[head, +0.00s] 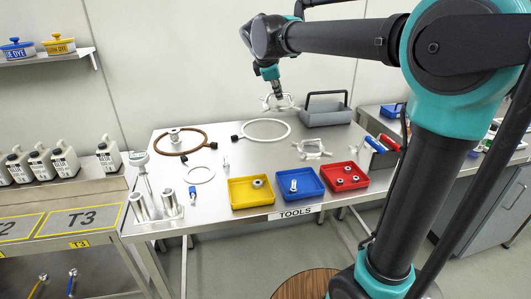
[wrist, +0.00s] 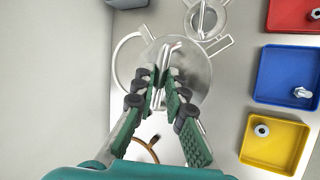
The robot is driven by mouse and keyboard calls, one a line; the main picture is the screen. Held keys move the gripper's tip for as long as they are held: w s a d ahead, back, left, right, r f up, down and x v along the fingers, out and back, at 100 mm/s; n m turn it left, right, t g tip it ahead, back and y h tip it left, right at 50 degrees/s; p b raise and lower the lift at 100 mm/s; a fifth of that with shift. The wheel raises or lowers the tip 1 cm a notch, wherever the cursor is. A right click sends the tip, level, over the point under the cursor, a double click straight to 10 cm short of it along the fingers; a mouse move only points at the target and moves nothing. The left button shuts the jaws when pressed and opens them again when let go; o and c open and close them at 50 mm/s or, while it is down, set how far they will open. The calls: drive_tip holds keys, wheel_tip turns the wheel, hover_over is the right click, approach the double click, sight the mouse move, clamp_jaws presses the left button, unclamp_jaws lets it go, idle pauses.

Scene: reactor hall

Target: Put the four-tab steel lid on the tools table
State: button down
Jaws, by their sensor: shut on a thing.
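My gripper (head: 278,96) is shut on the upright handle of a round steel lid (wrist: 196,68), seen close up in the wrist view between my fingers (wrist: 165,92). The held lid covers part of a white ring (wrist: 124,62) lying on the table. Its tabs are hard to make out. In the head view my gripper hangs over the back middle of the tools table (head: 225,205). A second steel lid with a handle and several tabs (head: 311,149) lies on the table to the right; it also shows at the top of the wrist view (wrist: 207,18).
Yellow (head: 240,198), blue (head: 300,197) and red (head: 343,187) trays holding small parts line the front edge. A grey toolbox (head: 327,114) stands at the back right. A brown ring (head: 180,139) and steel cylinders (head: 170,204) are at the left.

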drive_tip(key=s+a+n+y, duration=0.1)
drive_tip(key=a, duration=0.5)
drive_tip(key=shift+n, duration=0.3)
drive_tip(key=shift+s+a+f, duration=0.1)
drive_tip(key=shift+f, duration=5.05)
drive_tip(key=shift+s+a+f, duration=0.1)
drive_tip(key=shift+f, duration=5)
drive_tip(key=c, duration=1.6)
unclamp_jaws()
drive_tip(key=v, duration=1.2)
drive_tip(key=shift+s, duration=0.15)
